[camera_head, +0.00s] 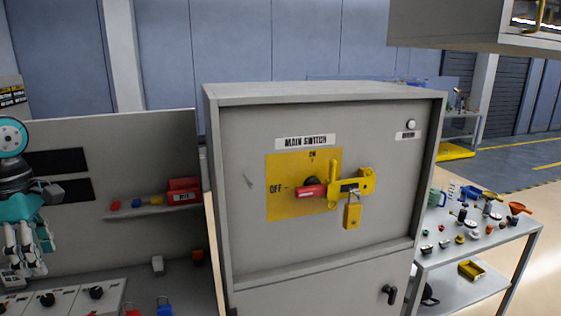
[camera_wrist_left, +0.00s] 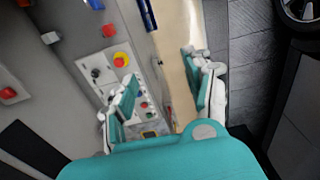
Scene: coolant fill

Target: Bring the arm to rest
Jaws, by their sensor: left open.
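My left gripper (camera_head: 30,258) hangs at the left edge of the head view, white fingers pointing down below a teal wrist. It is apart from the cabinet, in front of the bench and its grey back panel. In the left wrist view the gripper (camera_wrist_left: 160,88) has its two teal-padded fingers spread, with nothing between them. Beyond the fingers are a control panel (camera_wrist_left: 98,66) and a strip of pale floor. My right gripper is in neither view.
A grey cabinet (camera_head: 260,250) has a red switch handle (camera_head: 311,191) at OFF, with a yellow hasp (camera_head: 366,181) and padlock (camera_head: 352,216). A shelf (camera_head: 150,210) holds small items at left. A cluttered trolley (camera_head: 530,228) stands right. A grey box (camera_head: 445,25) overhangs the upper right.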

